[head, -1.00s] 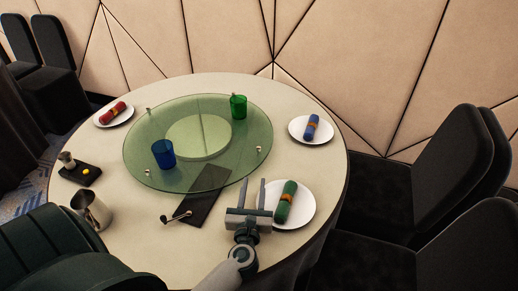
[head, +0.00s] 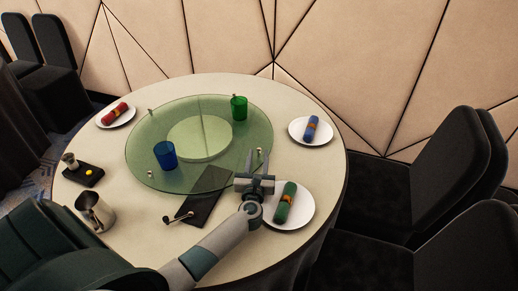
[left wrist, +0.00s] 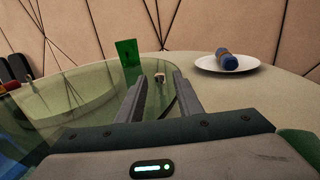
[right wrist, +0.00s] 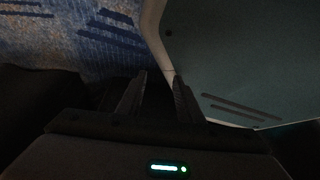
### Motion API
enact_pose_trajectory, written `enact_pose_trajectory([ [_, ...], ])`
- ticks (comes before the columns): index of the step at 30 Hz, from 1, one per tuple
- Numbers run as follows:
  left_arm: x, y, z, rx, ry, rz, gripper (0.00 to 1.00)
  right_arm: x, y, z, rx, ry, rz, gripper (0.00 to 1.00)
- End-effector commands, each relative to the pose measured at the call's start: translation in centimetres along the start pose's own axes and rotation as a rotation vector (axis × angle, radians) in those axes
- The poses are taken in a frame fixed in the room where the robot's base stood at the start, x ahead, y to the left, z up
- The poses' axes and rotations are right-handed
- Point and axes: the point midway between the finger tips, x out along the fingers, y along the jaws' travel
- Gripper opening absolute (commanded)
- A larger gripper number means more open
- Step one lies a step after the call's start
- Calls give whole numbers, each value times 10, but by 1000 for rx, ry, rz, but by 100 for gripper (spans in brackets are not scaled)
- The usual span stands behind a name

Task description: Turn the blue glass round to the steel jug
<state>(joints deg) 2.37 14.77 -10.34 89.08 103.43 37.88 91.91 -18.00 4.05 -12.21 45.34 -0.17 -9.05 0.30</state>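The blue glass (head: 165,154) stands upright on the green glass turntable (head: 145,170), near its left front part. The steel jug (head: 94,210) stands on the table at the left front, off the turntable. My left gripper (head: 257,156) is open and empty at the turntable's right front rim. A small metal peg (left wrist: 160,77) on the rim shows ahead, between its fingers in the left wrist view. My right gripper (right wrist: 159,76) is open and empty, low over a dark area, and is outside the head view.
A green glass (head: 239,108) stands at the turntable's back right. A plate with a green napkin roll (head: 285,201) lies close beside my left gripper. A dark mat (head: 207,193) lies partly under the front rim. Plates with blue (head: 311,128) and red (head: 114,112) rolls lie farther off.

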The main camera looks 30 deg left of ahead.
Motion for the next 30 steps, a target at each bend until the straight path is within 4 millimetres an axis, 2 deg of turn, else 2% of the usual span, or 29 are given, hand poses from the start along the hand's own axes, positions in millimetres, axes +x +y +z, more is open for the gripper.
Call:
enact_pose_trajectory([
  [3, 18, 0, 1, 1, -1, 1, 33, -1, 3, 5, 0, -18, 3, 33],
  [7, 30, 0, 1, 1, -1, 0, 33, -1, 4, 7, 0, -23, 4, 33],
  [20, 37, 0, 0, 0, 0, 1, 33, -3, 3, 20, 1, -42, 4, 33],
  [22, 37, 0, 0, 0, 0, 1, 21, -4, 3, 21, 1, -42, 3, 33],
  [24, 37, 0, 0, 0, 0, 1, 4, -4, 2, 22, 1, -42, 3, 33],
  [25, 37, 0, 0, 0, 0, 1, 0, -4, 2, 22, 1, -42, 3, 33],
  [30, 37, 1, 0, 0, 0, 0, 0, -4, 2, 20, 1, -39, 3, 33],
])
